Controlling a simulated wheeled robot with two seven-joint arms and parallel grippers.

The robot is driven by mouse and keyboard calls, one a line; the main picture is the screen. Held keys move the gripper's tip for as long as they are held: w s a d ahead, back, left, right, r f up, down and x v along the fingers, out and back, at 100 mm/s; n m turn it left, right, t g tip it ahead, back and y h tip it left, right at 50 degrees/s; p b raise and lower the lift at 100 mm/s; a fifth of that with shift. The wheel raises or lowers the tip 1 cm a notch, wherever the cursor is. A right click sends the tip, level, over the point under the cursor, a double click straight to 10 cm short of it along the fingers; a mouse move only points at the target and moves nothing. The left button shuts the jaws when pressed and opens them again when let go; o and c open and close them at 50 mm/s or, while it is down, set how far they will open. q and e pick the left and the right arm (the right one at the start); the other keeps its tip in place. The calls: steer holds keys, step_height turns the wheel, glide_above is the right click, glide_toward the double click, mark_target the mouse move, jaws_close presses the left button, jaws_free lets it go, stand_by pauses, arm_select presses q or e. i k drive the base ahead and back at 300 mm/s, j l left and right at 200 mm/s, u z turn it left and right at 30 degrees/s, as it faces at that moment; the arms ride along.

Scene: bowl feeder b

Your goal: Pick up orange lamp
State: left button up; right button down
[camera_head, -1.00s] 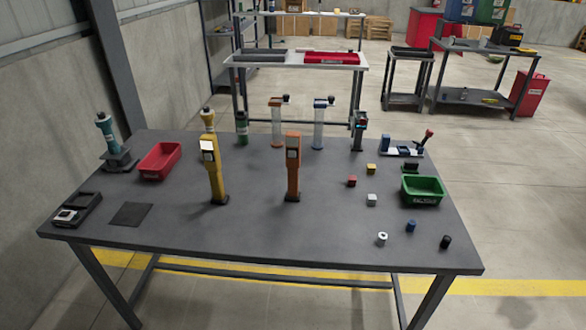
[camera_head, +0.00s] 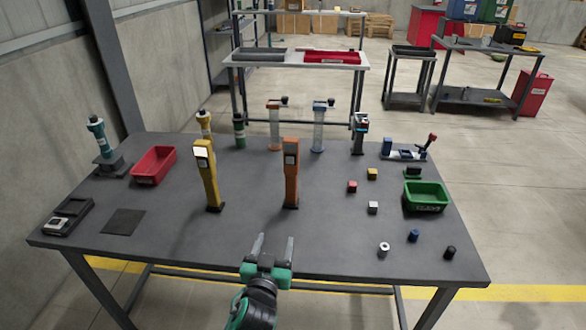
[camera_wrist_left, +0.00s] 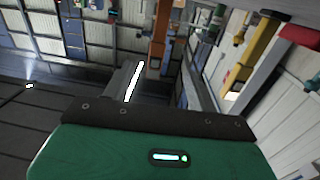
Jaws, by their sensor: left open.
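The orange lamp (camera_head: 291,178) stands upright near the middle of the grey table (camera_head: 240,225), with a pale panel near its top. A similar yellow lamp (camera_head: 209,178) stands upright to its left. My left gripper (camera_head: 273,240) is open and empty at the table's front edge, nearer the camera than the orange lamp and apart from it. In the left wrist view, which looks upside down, the orange lamp (camera_wrist_left: 160,38) shows beyond the fingers and the yellow lamp (camera_wrist_left: 255,55) is to its right. My right gripper is not in view.
A red bin (camera_head: 153,165) is at the left and a green bin (camera_head: 426,196) at the right. Several small cubes and cylinders lie on the right side. Clear cylinders on stands and a dark device (camera_head: 359,132) line the back. The table between gripper and orange lamp is clear.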

mark_target(291, 145)
steer(key=i, duration=0.45)
steer(key=i+j, duration=0.15)
steer(key=i, duration=0.35)
